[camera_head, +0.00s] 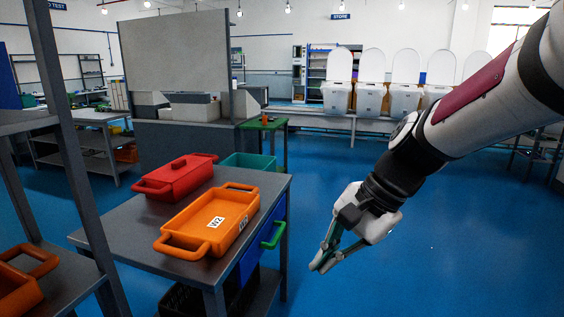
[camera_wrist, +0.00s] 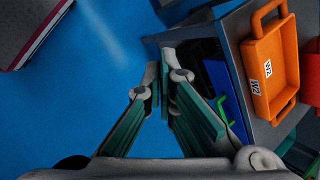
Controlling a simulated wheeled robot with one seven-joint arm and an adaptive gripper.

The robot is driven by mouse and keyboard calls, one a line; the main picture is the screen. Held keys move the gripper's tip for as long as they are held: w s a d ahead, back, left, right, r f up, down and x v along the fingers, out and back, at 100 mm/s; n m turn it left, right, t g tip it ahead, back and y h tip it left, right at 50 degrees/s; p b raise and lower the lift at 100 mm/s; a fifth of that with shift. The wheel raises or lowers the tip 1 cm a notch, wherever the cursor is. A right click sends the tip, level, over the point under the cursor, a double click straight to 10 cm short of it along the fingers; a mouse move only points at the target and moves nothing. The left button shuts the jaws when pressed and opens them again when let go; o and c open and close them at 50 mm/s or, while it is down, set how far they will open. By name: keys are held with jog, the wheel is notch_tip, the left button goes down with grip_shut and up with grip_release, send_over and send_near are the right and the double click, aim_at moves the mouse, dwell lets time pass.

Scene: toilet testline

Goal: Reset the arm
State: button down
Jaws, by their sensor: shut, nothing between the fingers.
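My arm reaches in from the upper right of the head view. My gripper (camera_head: 318,266) hangs over the blue floor, to the right of the grey table, apart from it and everything on it. In the wrist view my gripper (camera_wrist: 166,100) shows its green-padded fingers closed toward each other at the tips, with nothing held between them.
Several white toilets (camera_head: 405,100) stand at the back. Right floor (camera_head: 450,240) is clear.

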jog(key=s+d+n+h, duration=0.35)
jog(key=s+d, duration=0.25)
jog(key=s, duration=0.6)
jog(key=s+d+n+h, duration=0.2)
jog(key=s+d+n, duration=0.35)
jog(key=s, duration=0.55)
notch_tip(320, 180, up, 16)
jog(key=t+p, duration=0.3)
jog(key=p, duration=1.1)
jog(key=shift+s+r, duration=0.15)
jog(key=shift+s, duration=0.05)
jog(key=shift+d+h, duration=0.25)
